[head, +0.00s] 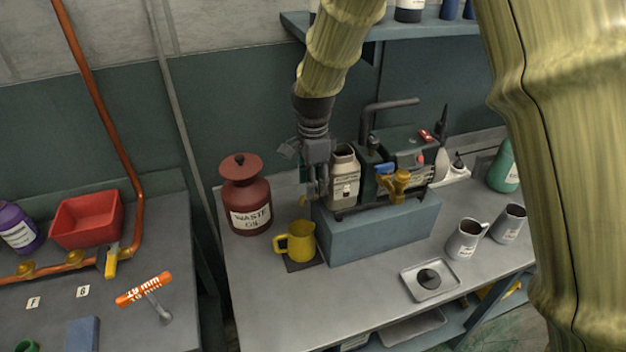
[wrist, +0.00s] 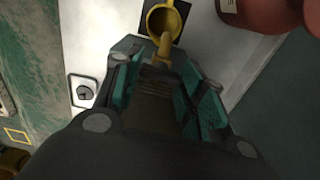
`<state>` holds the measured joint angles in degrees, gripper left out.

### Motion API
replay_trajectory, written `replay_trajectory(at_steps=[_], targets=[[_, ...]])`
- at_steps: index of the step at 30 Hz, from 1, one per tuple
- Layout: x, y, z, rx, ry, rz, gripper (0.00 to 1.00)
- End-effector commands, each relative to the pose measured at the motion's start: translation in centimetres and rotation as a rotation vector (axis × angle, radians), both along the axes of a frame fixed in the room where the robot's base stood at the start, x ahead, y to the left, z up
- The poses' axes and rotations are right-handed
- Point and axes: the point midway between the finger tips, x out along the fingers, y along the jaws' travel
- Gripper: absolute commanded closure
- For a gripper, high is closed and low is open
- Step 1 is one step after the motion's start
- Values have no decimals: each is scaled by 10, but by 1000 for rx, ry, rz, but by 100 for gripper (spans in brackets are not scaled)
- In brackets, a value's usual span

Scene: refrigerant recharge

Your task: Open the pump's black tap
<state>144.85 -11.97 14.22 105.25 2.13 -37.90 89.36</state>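The pump (head: 400,155) stands on a blue-grey block (head: 385,228) on the bench. It has a beige canister-like part (head: 343,180) at its left end and brass fittings with a blue handle in front. My gripper (head: 316,185) points down at the pump's left end, above and behind the yellow jug (head: 300,240). In the wrist view my gripper's fingers (wrist: 162,72) are apart. A brass spout (wrist: 164,46) shows between and just beyond the fingertips, over the jug (wrist: 181,22). I cannot make out the black tap; the gripper may hide it. Contact cannot be told.
The red waste oil can (head: 248,200) stands left of the jug. A metal tray (head: 412,290) and two grey mugs (head: 466,240) are at the front right. A shelf (head: 430,30) with bottles hangs above. The front left of the bench is clear.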

Motion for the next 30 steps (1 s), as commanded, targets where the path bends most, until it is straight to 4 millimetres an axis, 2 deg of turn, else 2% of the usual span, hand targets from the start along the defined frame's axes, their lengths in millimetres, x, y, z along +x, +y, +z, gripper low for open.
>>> replay_trajectory(at_steps=[12,21,22,25,30], targets=[[0,0,1,0,0,124,83],[1,0,0,0,-1,133,83],[1,0,0,0,-1,133,57],[1,0,0,0,-1,133,39],[0,0,0,0,0,133,38]])
